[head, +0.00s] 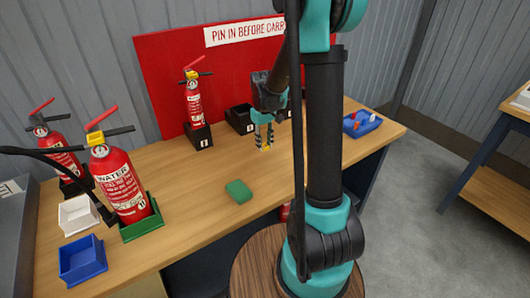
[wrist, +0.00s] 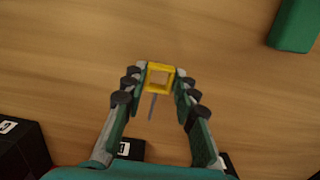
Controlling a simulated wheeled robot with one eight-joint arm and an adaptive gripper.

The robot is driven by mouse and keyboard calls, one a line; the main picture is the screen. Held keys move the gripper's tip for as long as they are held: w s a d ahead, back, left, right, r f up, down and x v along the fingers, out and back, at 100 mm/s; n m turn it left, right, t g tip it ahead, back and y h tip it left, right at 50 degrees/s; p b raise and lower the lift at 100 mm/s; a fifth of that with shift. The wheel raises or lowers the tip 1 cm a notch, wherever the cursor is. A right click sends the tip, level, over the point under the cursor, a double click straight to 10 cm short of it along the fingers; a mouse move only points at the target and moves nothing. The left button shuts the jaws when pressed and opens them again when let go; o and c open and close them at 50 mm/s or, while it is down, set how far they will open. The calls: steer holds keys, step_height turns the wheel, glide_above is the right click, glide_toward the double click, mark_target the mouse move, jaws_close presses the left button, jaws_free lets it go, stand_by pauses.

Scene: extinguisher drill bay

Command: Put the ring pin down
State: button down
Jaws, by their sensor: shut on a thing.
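The ring pin (wrist: 160,76) is a yellow square ring with a thin grey pin. In the wrist view it sits between the fingertips, with the pin pointing back toward my palm. My gripper (wrist: 158,82) is shut on its yellow ring. In the head view my gripper (head: 265,146) points down just over the wooden table (head: 215,215), and the ring pin (head: 265,149) shows as a small yellow spot at its tips. I cannot tell whether the ring pin touches the table.
A green block (head: 239,191) lies nearer on the table. Red extinguishers (head: 121,183) stand at the left, and another (head: 194,103) stands in a black holder behind. White (head: 78,215) and blue (head: 82,259) trays are front left. A blue tray (head: 362,123) with small items is at right.

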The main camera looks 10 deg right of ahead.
mark_target(264, 146)
steer(key=shift+f, duration=2.3)
steer(key=shift+f, duration=0.1)
steer(key=c, duration=1.2)
jaws_free()
